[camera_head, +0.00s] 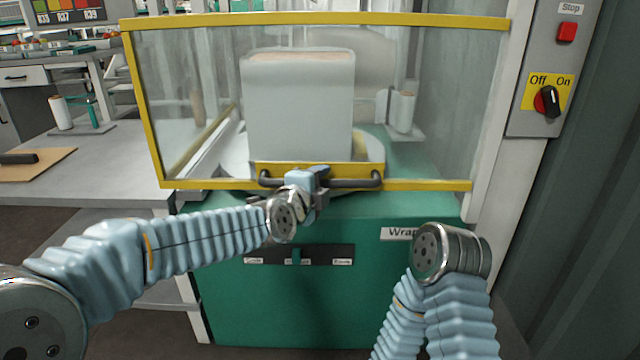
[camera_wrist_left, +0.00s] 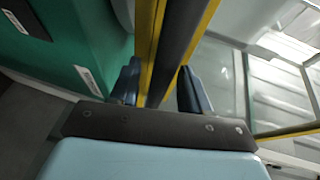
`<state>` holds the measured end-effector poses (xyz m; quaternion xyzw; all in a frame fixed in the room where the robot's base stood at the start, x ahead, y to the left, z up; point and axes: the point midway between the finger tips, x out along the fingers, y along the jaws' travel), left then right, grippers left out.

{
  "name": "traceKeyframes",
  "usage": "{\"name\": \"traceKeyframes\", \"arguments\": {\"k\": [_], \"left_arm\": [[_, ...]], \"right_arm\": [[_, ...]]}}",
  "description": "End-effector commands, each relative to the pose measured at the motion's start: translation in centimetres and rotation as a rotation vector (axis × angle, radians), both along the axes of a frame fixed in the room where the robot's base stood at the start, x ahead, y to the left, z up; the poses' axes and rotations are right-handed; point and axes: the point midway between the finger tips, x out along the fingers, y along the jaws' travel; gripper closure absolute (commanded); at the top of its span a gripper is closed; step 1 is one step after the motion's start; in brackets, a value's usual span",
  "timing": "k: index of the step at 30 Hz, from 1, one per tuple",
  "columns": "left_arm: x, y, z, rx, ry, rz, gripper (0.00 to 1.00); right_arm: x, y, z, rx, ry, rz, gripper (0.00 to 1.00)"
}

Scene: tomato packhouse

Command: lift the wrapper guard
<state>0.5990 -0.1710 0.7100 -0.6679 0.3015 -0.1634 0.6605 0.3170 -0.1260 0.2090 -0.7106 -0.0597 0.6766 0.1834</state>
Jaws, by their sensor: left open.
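The wrapper guard is a clear panel in a yellow frame (camera_head: 320,19), lowered in front of a wrapped white block (camera_head: 298,105). Its dark bar handle (camera_head: 362,182) runs along the lower yellow edge. My left gripper (camera_head: 318,178) is at the middle of this handle. In the left wrist view, the two fingers of my left gripper (camera_wrist_left: 160,85) stand apart, with the dark handle (camera_wrist_left: 182,45) between them. Gaps show beside the bar, so the fingers are not closed on it. My right wrist shows at lower right; its gripper fingers are hidden.
A green machine base (camera_head: 270,295) stands below the guard. A grey control panel (camera_head: 545,60) with a red stop button (camera_head: 567,32) and a rotary Off/On switch (camera_head: 548,101) is at right. A grey table (camera_head: 100,160) stands at left.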

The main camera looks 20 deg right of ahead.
Motion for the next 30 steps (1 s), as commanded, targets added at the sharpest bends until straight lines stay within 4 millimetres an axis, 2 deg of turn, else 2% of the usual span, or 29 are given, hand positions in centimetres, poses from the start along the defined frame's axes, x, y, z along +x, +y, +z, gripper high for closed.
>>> {"name": "traceKeyframes", "arguments": {"k": [8,18,26,30], "left_arm": [[0.2,-0.1,-0.1,0.0,0.001,0.0,0.54],[0.2,-0.1,-0.1,0.0,0.001,0.0,1.0],[0.2,-0.1,0.0,0.0,0.001,0.0,1.0],[0.1,-0.1,1.0,0.0,0.0,0.0,1.0]], "right_arm": [[0.0,0.0,0.0,0.0,0.0,0.0,0.57],[0.0,0.0,0.0,0.0,0.0,0.0,0.57],[0.0,0.0,0.1,0.0,0.0,0.0,0.57],[0.0,-0.1,0.9,-0.001,-0.001,0.0,0.57]]}}
